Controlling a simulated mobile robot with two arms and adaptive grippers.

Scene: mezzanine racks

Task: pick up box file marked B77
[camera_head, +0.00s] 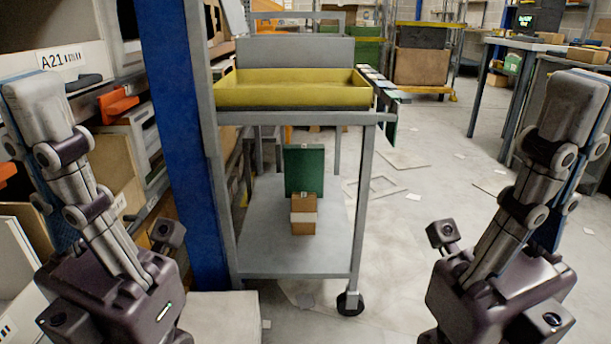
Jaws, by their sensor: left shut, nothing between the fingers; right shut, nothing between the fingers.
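No marking B77 can be read in this view. A dark green upright box-like file (304,165) stands on the lower shelf of a grey trolley, behind a small brown carton. I cannot tell whether it is B77. More dark green items with pale tops (391,128) show at the trolley's right side, partly hidden. My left gripper (38,105) is shut and empty at the left edge, in front of the rack. My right gripper (576,105) is shut and empty at the right edge. Both are well apart from the trolley.
The trolley's top holds a yellow tray (290,98); its lower shelf (270,258) also bears the brown carton (304,215). A blue post (177,130) and rack marked A21 stand left. A bench (515,42) stands back right. Flat pieces lie on the otherwise open floor.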

